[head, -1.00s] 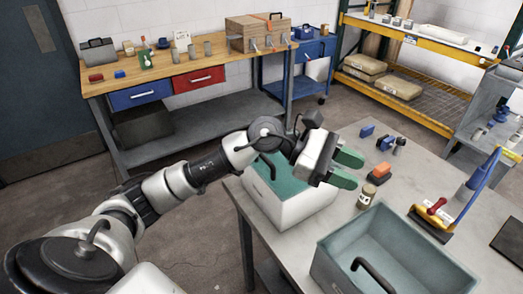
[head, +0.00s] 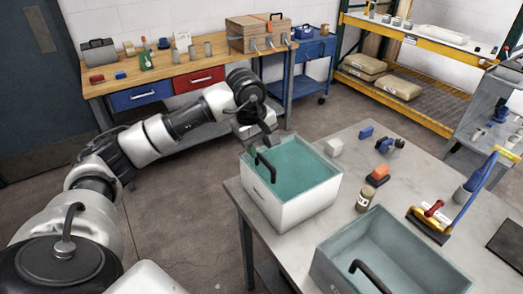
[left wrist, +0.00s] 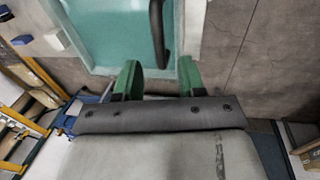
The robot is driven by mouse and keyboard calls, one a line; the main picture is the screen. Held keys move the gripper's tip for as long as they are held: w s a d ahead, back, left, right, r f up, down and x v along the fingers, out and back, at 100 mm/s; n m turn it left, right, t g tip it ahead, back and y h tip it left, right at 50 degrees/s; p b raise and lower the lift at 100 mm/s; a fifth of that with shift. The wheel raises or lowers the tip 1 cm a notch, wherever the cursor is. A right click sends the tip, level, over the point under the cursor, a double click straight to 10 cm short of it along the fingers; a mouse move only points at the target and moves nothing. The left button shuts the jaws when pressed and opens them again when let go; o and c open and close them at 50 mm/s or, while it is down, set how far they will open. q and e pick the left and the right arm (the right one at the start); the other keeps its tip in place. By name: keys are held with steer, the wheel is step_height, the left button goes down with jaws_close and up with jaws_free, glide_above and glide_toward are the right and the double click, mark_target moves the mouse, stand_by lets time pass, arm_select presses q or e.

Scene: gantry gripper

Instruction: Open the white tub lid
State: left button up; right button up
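The white tub (head: 292,212) stands on the grey table, at its left corner in the head view. Its top shows a teal surface (head: 300,170); I cannot tell whether this is a lid or the inside. A black bar handle (head: 266,168) stands at the tub's left side. My left gripper (head: 262,139) is at the tub's far left edge, its fingers mostly hidden in the head view. In the left wrist view, its green fingers (left wrist: 159,78) are apart with nothing between them, close to the tub's edge. The handle (left wrist: 157,32) lies beyond them, apart. My right gripper is not in view.
A grey open bin (head: 385,250) with a black handle stands in front right. A jar (head: 364,198), an orange-topped block (head: 378,176), a white block (head: 334,147) and a blue-and-yellow tool (head: 468,195) are on the table. A wooden workbench (head: 215,75) stands behind.

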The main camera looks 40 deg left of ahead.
mark_target(263, 158)
arm_select(q)
steer(key=shift+w+d+f+p, duration=0.1)
steer(key=shift+w+f+p, duration=0.1)
steer(key=shift+f, duration=0.7)
steer(key=shift+w+d+f+p, duration=0.1)
steer(key=shift+f+p, duration=0.05)
steer(key=shift+f, duration=0.7)
jaws_close()
